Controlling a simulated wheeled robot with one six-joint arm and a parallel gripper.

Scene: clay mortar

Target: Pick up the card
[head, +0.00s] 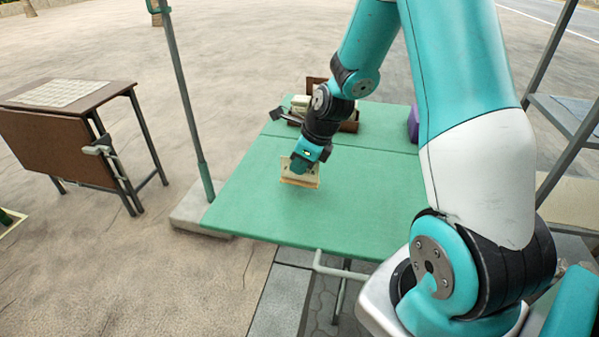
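A small beige, flat-faced piece that looks like the card (299,180) is on the green table (365,205), left of its middle. My gripper (301,167) points down right at it and covers part of its upper side. I cannot tell whether the fingers touch it, or whether they are open or shut, as the fingertips are too small and partly hidden. I also cannot tell whether the card rests on the table or is slightly raised.
A brown box (349,126) with pale items stands at the table's back, partly behind my arm. A purple object (413,124) is at the back right. A green post (186,100) rises by the left edge. A brown folding table (72,95) stands far left. The front tabletop is clear.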

